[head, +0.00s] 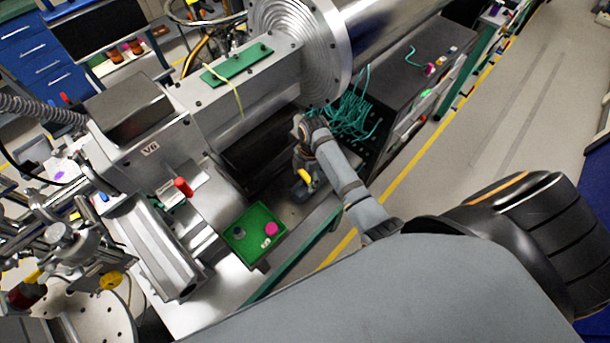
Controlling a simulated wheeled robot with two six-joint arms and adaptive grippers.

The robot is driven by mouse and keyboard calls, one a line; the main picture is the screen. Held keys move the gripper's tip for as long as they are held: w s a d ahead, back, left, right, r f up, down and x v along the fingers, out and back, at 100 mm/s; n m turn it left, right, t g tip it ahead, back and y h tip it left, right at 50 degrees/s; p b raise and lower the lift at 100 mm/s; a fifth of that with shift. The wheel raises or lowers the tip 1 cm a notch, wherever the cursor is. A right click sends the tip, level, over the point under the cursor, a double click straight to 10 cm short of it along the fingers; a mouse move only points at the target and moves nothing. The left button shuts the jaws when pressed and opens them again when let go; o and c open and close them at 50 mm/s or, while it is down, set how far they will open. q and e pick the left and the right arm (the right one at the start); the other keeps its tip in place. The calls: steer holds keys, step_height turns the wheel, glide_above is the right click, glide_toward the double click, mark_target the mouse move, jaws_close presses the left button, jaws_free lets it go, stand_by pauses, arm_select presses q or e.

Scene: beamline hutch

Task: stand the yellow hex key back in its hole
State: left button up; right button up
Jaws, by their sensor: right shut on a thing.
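My right gripper (301,165) is in the middle of the view, beside the metal beamline equipment, with its arm coming in from the lower right. It is shut on a small yellow piece (305,176), which looks like the yellow hex key. Only a short part of the yellow piece shows; the gripper hides the rest. I cannot make out the hole for it, and I cannot tell whether the yellow piece touches anything below. My left gripper is not in view.
A green tray (240,249) with a grey piece and a pink piece lies left of my right gripper. A red piece (182,187) stands farther left. Green cables (350,115) hang beside a dark box (410,75). Floor is clear at the upper right.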

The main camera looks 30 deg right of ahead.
steer(key=o, duration=1.4)
steer(key=r, duration=0.4)
steer(key=d+r, duration=0.1)
steer(key=r, duration=0.6)
steer(key=shift+w+d+r, duration=0.1)
steer(key=shift+d+r, duration=0.15)
steer(key=shift+r, duration=0.15)
